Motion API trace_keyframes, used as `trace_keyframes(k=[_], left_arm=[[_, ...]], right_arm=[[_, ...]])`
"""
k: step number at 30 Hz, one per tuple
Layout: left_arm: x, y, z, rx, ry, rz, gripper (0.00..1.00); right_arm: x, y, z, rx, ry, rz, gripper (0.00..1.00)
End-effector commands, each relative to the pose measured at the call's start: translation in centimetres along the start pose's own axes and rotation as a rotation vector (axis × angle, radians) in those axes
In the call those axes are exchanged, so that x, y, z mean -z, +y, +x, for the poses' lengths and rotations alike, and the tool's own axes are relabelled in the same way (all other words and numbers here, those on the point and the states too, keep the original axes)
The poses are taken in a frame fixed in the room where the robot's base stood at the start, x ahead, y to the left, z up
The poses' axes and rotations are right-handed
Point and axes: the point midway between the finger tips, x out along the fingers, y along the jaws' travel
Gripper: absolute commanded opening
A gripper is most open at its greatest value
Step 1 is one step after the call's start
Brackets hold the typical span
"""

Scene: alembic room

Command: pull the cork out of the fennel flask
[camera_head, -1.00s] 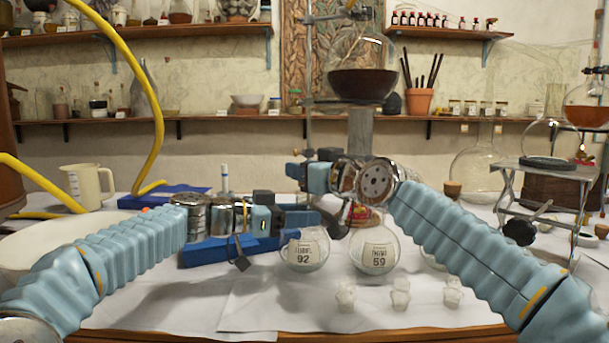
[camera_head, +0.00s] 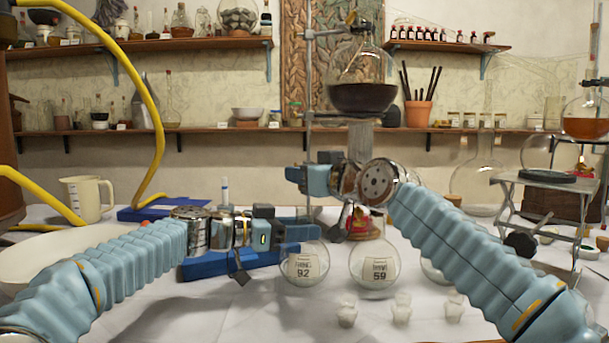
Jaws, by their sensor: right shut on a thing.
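The fennel flask (camera_head: 304,266) is a round clear flask labelled 92, standing on the white-covered table at the middle. My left gripper (camera_head: 302,228) is level at the flask's neck and hides most of it. I cannot tell whether its fingers touch the neck or how far apart they are. My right gripper (camera_head: 303,179) is higher, above the flask, and shut on what seems to be the cork. The cork is hidden by the fingers, so I cannot see whether it is in the neck or clear of it.
A second round flask (camera_head: 374,267) labelled 59 stands close on the right. Several small glass pieces (camera_head: 401,309) lie in front. A blue block (camera_head: 215,262) is behind my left arm. A metal stand (camera_head: 311,130) rises behind. A lab jack (camera_head: 548,182) stands at right.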

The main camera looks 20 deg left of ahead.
Motion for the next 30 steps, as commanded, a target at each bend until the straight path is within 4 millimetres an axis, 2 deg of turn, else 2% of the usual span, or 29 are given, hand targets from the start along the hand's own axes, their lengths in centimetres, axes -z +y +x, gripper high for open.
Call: trace_keyframes(k=[1,5,13,16,20,27,30], left_arm=[[0.1,0.0,0.0,0.000,0.001,0.001,0.51],[0.0,0.0,0.0,0.000,0.000,0.000,0.70],[-0.1,0.0,-0.1,0.000,-0.002,-0.001,0.70],[-0.1,-0.1,-0.7,0.002,-0.001,0.000,0.70],[-0.2,-0.1,-3.0,0.004,0.000,0.001,0.70],[-0.1,-0.1,-8.5,0.004,0.000,0.001,0.70],[-0.1,-0.1,-10.2,0.003,0.000,0.001,0.70]], right_arm=[[0.0,0.0,0.0,0.000,0.000,0.000,0.00],[0.0,0.0,0.0,0.000,0.000,0.000,0.00],[0.0,0.0,0.0,0.000,0.000,0.000,0.00],[-0.2,0.0,0.0,0.000,0.000,0.000,0.00],[-0.7,0.0,0.0,0.000,0.000,0.000,0.00],[-1.3,0.0,0.1,0.000,0.000,0.000,0.00],[-1.4,0.0,0.1,0.000,0.000,0.000,0.00]])
